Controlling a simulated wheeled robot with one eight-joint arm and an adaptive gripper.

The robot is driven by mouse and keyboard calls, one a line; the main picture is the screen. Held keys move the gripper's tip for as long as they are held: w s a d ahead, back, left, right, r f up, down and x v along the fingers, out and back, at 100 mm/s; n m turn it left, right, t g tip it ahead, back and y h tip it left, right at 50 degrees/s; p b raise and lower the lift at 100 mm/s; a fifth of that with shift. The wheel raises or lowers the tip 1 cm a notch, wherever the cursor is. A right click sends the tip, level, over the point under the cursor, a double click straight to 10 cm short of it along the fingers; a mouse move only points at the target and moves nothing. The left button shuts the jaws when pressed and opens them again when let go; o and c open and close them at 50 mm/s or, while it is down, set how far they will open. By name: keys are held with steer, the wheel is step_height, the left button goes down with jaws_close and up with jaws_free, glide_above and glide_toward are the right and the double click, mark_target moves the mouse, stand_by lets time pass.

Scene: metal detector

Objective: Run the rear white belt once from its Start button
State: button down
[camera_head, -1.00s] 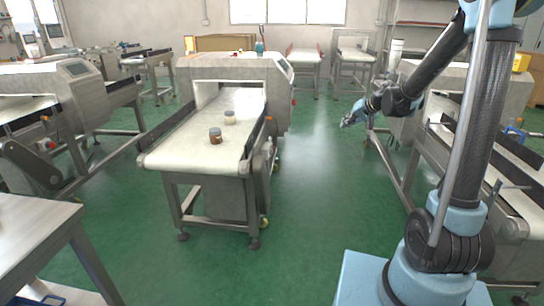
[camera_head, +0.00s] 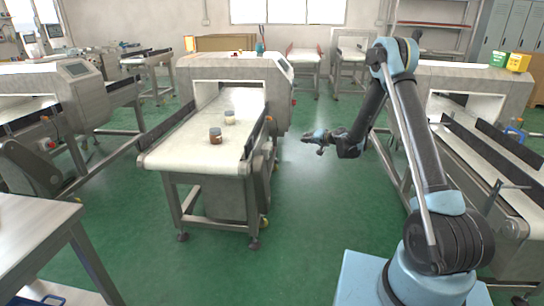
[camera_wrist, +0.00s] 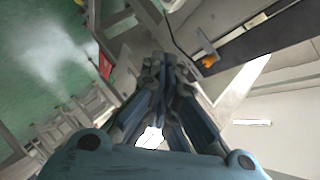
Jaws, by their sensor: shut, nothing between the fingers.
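Which belt is the rear one I cannot tell. No Start label is readable. A small red part (camera_head: 293,101) shows on the detector's right side. My gripper (camera_head: 306,138) is shut and empty in the air, right of the middle belt. In the wrist view the fingers (camera_wrist: 165,62) are together, with an orange part (camera_wrist: 208,60) and a red part (camera_wrist: 105,66) beyond.
Another detector (camera_head: 460,80) and conveyor stand at right, one (camera_head: 60,85) at left, and a metal table (camera_head: 35,228) at front left. Green floor (camera_head: 310,215) is open between the middle and right conveyors.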

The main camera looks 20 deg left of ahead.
mark_target(271, 153)
steer(key=a+f+y, duration=0.1)
steer(key=a+f, duration=0.4)
steer(key=f, duration=0.5)
steer(key=shift+w+a+f+m+t, duration=0.15)
steer(key=shift+a+f+m+t, duration=0.05)
steer(key=shift+a+m+t, duration=0.2)
steer(key=s+a, duration=0.2)
steer(key=a, duration=0.6)
steer(key=shift+a, duration=0.25)
